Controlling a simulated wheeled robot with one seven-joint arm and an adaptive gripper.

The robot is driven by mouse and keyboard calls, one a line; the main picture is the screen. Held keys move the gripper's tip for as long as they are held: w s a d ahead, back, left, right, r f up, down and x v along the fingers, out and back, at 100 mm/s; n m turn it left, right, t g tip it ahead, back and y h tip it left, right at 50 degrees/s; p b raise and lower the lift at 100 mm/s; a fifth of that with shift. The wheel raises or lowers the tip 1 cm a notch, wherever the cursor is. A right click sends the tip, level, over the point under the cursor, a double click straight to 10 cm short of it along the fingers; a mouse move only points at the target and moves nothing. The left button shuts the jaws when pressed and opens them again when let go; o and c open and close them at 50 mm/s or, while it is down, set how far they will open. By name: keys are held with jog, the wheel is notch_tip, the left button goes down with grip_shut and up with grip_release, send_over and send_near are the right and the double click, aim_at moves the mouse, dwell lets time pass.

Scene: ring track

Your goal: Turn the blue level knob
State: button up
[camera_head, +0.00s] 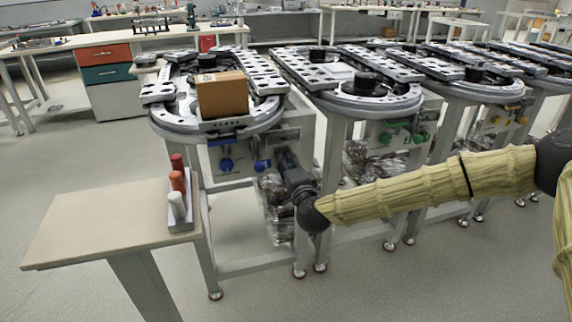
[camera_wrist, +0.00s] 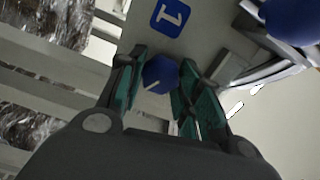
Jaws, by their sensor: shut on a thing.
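A blue knob (camera_wrist: 160,75) with a white pointer line sits on the grey panel in the wrist view. My gripper (camera_wrist: 158,88) has its two green-padded fingers on either side of this knob and is shut on it. The head view shows my gripper (camera_head: 284,156) reaching the front panel of the nearest ring track; there I cannot make out the held knob behind the fingers.
A cardboard box (camera_head: 222,94) sits on the track.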

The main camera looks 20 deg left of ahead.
jog(key=o, duration=1)
jog(key=shift+s, duration=0.1)
jog(key=v, duration=1.1)
jog(key=shift+s+d, duration=0.25)
jog(key=shift+d, duration=0.1)
